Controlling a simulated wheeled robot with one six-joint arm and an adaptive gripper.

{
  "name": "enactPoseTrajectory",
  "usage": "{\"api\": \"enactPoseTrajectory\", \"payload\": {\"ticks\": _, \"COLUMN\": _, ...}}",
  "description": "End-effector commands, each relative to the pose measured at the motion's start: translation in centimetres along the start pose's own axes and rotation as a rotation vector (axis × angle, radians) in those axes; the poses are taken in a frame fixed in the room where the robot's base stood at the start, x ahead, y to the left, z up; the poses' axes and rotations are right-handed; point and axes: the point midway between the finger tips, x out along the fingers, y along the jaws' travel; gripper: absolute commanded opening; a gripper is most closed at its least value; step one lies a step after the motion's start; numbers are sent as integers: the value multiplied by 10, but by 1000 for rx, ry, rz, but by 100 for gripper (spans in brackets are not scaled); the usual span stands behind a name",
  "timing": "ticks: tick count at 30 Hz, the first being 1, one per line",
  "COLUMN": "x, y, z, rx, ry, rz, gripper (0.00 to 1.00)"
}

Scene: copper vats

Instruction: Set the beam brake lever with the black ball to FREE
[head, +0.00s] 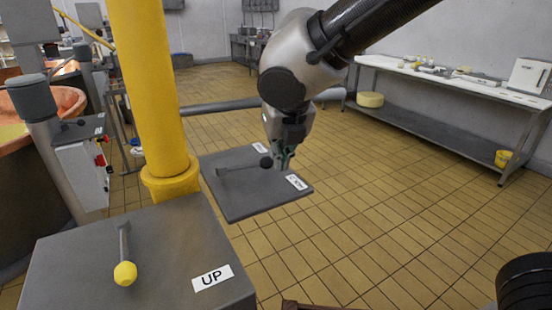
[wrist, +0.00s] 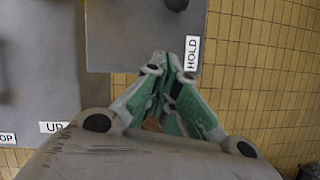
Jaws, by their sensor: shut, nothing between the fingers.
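The beam brake lever is a grey bar (head: 240,168) ending in a black ball (head: 267,162), on a grey plate (head: 245,202) beyond the yellow post. It points right across the plate, its ball between two white labels. The near label (head: 297,181) reads HOLD in the wrist view (wrist: 192,54); the far label (head: 260,148) is too small to read. My gripper (head: 283,164) is shut and empty, just right of the ball. In the wrist view my fingertips (wrist: 168,62) are left of the HOLD label, and the ball (wrist: 177,4) is cut by the top edge, apart from them.
A yellow-ball lever (head: 125,272) stands on a nearer grey box with an UP label (head: 212,278). A thick yellow post (head: 150,90) rises left of my arm. A white workbench (head: 450,85) stands at the right. Tiled floor between is clear.

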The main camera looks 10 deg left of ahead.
Motion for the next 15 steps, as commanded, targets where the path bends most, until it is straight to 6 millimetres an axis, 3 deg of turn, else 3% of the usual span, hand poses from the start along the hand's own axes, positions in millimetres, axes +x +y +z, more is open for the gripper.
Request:
{"api": "enactPoseTrajectory", "payload": {"ticks": 12, "x": 87, "y": -2, "z": -2, "rx": 3, "ry": 5, "rz": -4, "gripper": 0}}
{"api": "enactPoseTrajectory", "payload": {"ticks": 15, "x": 93, "y": -1, "z": 15, "rx": 6, "ry": 0, "rz": 0, "gripper": 0}}
